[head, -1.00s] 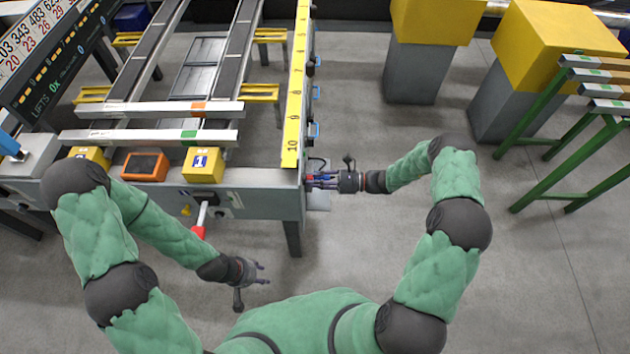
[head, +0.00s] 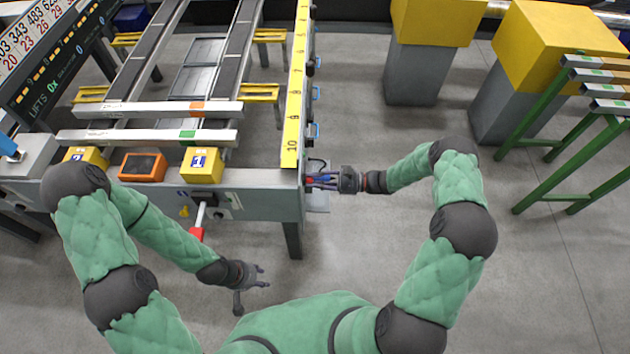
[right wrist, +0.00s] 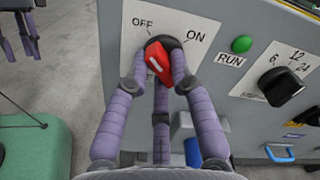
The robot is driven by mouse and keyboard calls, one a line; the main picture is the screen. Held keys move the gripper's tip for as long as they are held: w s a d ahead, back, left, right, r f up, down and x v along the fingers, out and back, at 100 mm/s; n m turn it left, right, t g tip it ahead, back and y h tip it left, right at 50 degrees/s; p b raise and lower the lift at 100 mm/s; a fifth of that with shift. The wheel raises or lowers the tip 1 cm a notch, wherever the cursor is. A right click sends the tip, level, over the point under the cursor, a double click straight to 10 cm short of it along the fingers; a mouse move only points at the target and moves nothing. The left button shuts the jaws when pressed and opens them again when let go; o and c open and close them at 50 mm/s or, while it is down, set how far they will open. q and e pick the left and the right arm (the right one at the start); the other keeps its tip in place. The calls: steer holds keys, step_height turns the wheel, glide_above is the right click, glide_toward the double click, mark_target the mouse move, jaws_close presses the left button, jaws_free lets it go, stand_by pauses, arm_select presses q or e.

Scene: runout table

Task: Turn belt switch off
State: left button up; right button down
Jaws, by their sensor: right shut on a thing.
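The belt switch (right wrist: 159,62) is a red knob on a dark round base, on a white plate marked OFF at upper left and ON at upper right. The upper end of its red grip leans toward the OFF side; the fingers partly cover it. My right gripper (right wrist: 160,85) is shut on the knob, with purple fingers on both sides and one below. In the head view my right gripper (head: 322,181) is at the right end of the table frame, and the switch's face is hidden there. My left gripper (head: 262,276) is open and empty above the floor.
In the right wrist view, a green RUN button (right wrist: 241,44) and a black numbered dial (right wrist: 282,86) sit right of the switch. A red-tipped lever (head: 197,233) sticks out of the table front. Floor right of the table is clear up to the yellow-topped blocks (head: 415,70).

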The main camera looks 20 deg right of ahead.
stand_by(0.3)
steer(key=c, duration=1.1)
jaws_free()
steer(key=shift+o, duration=0.2)
steer(key=shift+d, duration=0.1)
steer(key=v, duration=1.2)
